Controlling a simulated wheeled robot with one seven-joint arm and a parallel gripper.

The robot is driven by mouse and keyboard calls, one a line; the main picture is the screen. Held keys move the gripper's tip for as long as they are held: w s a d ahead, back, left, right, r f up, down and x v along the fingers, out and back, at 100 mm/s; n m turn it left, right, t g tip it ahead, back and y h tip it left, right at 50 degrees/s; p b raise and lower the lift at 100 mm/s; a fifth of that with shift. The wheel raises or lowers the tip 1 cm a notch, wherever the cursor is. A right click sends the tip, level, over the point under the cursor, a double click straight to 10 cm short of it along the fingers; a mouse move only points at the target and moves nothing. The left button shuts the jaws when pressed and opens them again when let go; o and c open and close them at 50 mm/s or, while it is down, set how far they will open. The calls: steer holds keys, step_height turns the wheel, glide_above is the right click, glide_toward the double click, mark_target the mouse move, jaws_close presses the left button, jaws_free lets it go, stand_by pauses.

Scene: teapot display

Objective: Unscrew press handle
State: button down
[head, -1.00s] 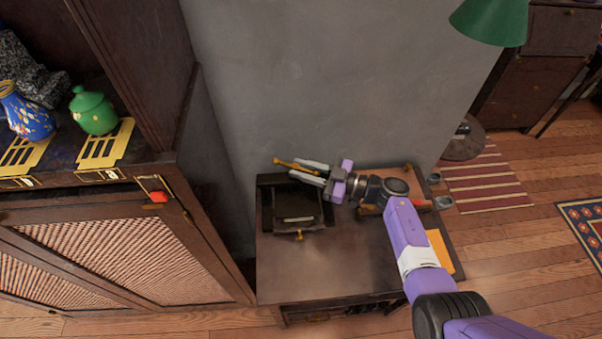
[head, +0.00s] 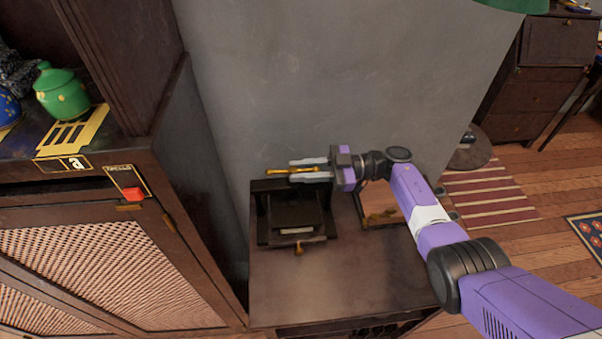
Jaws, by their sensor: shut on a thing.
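The press (head: 263,222) is a dark frame on the small table, with a dark block inside and a brass knob at its front. The brass press handle (head: 275,171) lies crosswise at the press's top beam. My gripper (head: 292,170) comes from the right, its two pale fingers shut on the handle, one on the far side and one on the near side. Part of the handle lies between the fingers. Whether the handle is still threaded into the press cannot be told from this view.
The small dark table (head: 330,285) stands against the grey wall (head: 290,80), its front bare. A tray (head: 375,208) with brass-coloured pieces lies right of the press, partly under my arm. A cabinet (head: 160,160) with a green lidded jar (head: 62,92) and red button (head: 133,194) stands left.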

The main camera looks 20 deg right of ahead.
steer(key=c, duration=1.3)
jaws_free()
steer(key=shift+a, duration=0.1)
steer(key=shift+o, duration=0.2)
steer(key=shift+b+v, duration=0.9)
steer(key=shift+v, duration=3)
